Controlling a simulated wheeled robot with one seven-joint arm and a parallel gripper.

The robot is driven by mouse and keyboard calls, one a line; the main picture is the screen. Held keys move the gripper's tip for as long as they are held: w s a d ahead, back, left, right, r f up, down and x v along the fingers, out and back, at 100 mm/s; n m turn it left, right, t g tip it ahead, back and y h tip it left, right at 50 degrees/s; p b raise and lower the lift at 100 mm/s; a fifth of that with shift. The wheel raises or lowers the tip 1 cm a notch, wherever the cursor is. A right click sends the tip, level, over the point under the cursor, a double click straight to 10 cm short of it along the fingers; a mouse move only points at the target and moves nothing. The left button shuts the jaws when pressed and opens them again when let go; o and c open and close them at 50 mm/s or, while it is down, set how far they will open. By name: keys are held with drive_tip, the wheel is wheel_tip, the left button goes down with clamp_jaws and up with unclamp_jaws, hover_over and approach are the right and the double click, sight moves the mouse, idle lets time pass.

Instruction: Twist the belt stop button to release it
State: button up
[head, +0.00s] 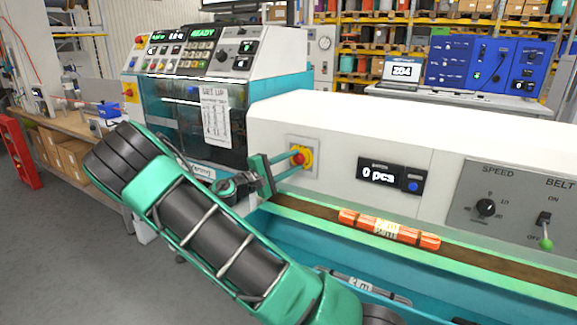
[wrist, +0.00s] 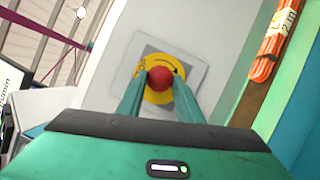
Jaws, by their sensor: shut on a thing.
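The belt stop button (head: 297,159) is a red knob on a yellow round plate, set in a grey square panel on the white machine front. It also shows in the wrist view (wrist: 160,77), between my fingertips. My gripper (head: 299,162) reaches the button from the left with its two green fingers. In the wrist view the fingers (wrist: 160,85) stand on either side of the red knob and are shut on it. Part of the yellow plate (wrist: 166,99) shows around the knob.
Orange cable bundles (head: 388,227) lie on the brown belt (head: 480,262) below the button. A counter display (head: 381,174) reads "0 pcs" to the right. A teal machine (head: 180,100) stands to the left.

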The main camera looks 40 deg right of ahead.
drive_tip(key=shift+s+d+f+m+y, duration=0.15)
drive_tip(key=shift+m+y, duration=0.15)
drive_tip(key=shift+m, duration=0.2)
drive_tip(key=o, duration=1.1)
drive_tip(key=shift+a, duration=0.35)
drive_tip(key=a, duration=1)
drive_tip(key=shift+w+f, duration=0.35)
drive_tip(key=shift+w, duration=0.05)
